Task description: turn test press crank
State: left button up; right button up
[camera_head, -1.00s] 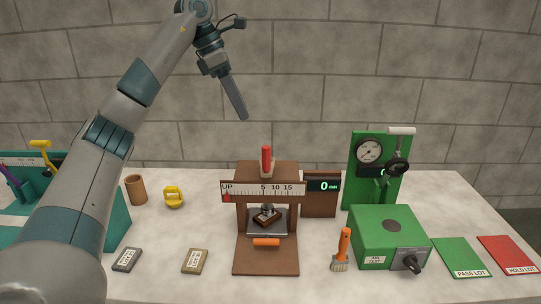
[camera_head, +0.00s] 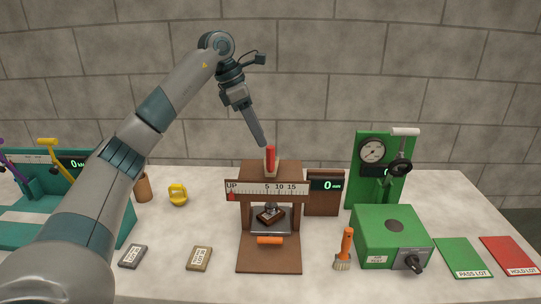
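A brown press (camera_head: 245,248) stands at the middle of the table, with an upright red handle (camera_head: 270,158) on top. Its scale (camera_head: 265,188) reads UP, 5, 10, 15, with a red pointer at the UP end. A small dark block (camera_head: 269,215) sits inside the press, above an orange bar (camera_head: 270,240). My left gripper (camera_head: 264,143) points down from the upper left, its tip close to the red handle's top; contact cannot be told. Its fingers overlap from this side, so their opening is hidden. My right gripper is out of view.
A display (camera_head: 326,184) beside the press reads 0 mm. A green gauge stand (camera_head: 365,175), green box (camera_head: 390,225) and brush (camera_head: 344,250) are to the right. Two labelled blocks (camera_head: 133,256) (camera_head: 199,258) lie front left. A yellow weight (camera_head: 178,195) and brown cup (camera_head: 142,187) stand behind.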

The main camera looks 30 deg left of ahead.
pick_arm(q)
jog(key=p, duration=0.2)
send_near(270, 171)
jog(key=w+f, duration=0.1)
jog(key=w+d+f, duration=0.1)
jog(key=f, duration=0.1)
jog(key=w+d+f, duration=0.1)
jog(key=shift+w+f, duration=0.15)
jog(key=shift+f, duration=0.05)
jog(key=shift+w+d+f+p, duration=0.15)
jog(key=shift+f+p, duration=0.15)
jog(key=shift+f, duration=0.3)
grip_shut()
